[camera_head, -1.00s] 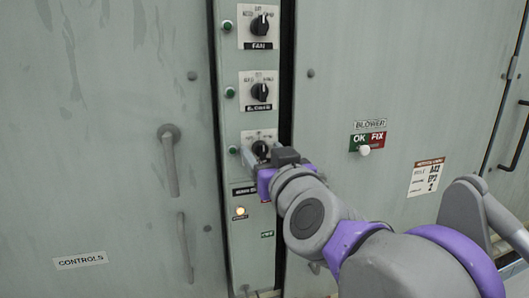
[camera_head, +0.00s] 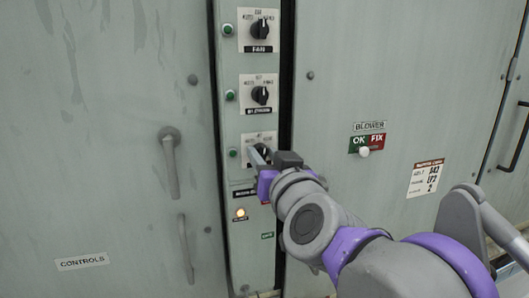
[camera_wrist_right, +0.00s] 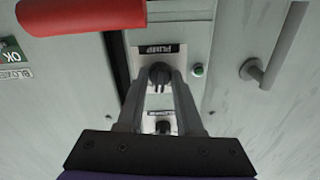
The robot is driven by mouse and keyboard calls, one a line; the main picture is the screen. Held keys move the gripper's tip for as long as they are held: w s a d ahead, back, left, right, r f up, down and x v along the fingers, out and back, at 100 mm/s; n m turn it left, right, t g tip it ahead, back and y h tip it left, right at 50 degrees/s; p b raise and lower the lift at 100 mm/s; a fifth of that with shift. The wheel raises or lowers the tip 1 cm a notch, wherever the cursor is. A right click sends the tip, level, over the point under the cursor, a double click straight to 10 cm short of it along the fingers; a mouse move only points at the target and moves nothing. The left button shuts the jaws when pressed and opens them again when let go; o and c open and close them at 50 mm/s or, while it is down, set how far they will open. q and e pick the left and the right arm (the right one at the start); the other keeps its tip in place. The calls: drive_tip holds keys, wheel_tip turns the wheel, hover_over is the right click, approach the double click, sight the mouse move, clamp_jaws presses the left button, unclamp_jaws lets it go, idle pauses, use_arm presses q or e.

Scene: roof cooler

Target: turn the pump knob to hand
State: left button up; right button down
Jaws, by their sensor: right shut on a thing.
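The pump knob (camera_wrist_right: 160,73) is a black rotary knob on a pale plate, third from the top on the narrow green panel. The wrist view shows it under an upside-down PUMP label (camera_wrist_right: 158,49). My right gripper (camera_wrist_right: 160,82) has its two grey fingers on either side of the knob, shut on it. My left gripper is in neither view.
Above are the FAN knob (camera_head: 261,29) and a second black knob (camera_head: 260,95), with green lamps to their left. A lit amber lamp (camera_head: 240,213) is below. Door handles (camera_head: 170,160) stand at left. A red cylinder (camera_wrist_right: 80,14) is close to the wrist camera.

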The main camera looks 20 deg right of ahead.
drive_tip(key=m+p, duration=0.2)
drive_tip(key=m, duration=0.2)
drive_tip(key=shift+r, duration=0.15)
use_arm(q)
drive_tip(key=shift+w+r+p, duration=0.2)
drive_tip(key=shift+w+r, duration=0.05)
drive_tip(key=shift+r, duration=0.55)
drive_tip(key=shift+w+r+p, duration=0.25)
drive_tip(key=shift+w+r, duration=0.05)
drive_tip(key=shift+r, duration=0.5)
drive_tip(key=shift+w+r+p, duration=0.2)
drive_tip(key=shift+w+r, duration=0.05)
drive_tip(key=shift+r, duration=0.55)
use_arm(e)
drive_tip(key=shift+m, duration=1.9)
drive_tip(key=c, duration=0.6)
unclamp_jaws()
drive_tip(key=shift+o, duration=0.2)
